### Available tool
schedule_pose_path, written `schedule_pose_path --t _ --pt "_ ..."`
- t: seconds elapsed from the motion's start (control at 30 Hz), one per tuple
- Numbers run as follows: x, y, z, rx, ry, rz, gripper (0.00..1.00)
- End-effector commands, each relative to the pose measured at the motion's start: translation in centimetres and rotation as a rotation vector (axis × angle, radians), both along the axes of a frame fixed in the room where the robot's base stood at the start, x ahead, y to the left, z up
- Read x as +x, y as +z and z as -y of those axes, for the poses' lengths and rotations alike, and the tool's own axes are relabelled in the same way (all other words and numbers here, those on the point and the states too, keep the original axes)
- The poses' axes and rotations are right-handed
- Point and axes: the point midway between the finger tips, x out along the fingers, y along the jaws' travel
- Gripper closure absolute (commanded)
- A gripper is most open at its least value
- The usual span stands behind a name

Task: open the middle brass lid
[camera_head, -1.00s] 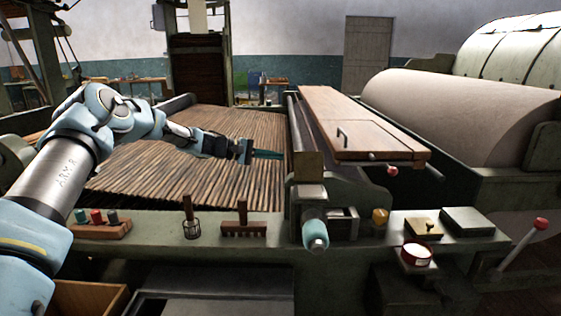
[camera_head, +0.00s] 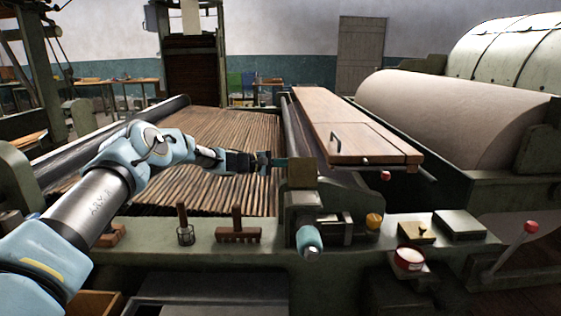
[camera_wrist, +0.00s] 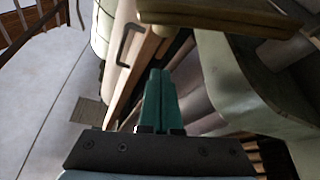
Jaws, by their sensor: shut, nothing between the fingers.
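The teal fingers (camera_wrist: 160,98) are together and empty in the wrist view. The block's edge (camera_wrist: 220,15) crosses the top of that view. I cannot tell whether they touch.
A brush (camera_head: 238,228) sits on the ledge. A red-tipped lever (camera_head: 531,227) rises at far right.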

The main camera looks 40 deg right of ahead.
Motion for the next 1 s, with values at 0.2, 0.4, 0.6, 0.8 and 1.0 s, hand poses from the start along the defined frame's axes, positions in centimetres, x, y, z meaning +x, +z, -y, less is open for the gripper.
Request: schedule_pose_path --t 0.2,0.4,0.6,0.8,1.0 --pt "-1.1 0.8 -0.9 0.0 -0.001 -0.002 1.0" --pt "-2.3 1.4 -1.7 0.001 -0.001 -0.002 1.0" --pt "-3.0 1.5 -2.2 0.0 -0.001 0.0 1.0" --pt "-3.0 1.5 -2.2 0.0 0.0 0.0 1.0" --pt "-3.0 1.4 -2.2 -0.003 0.0 0.003 1.0"
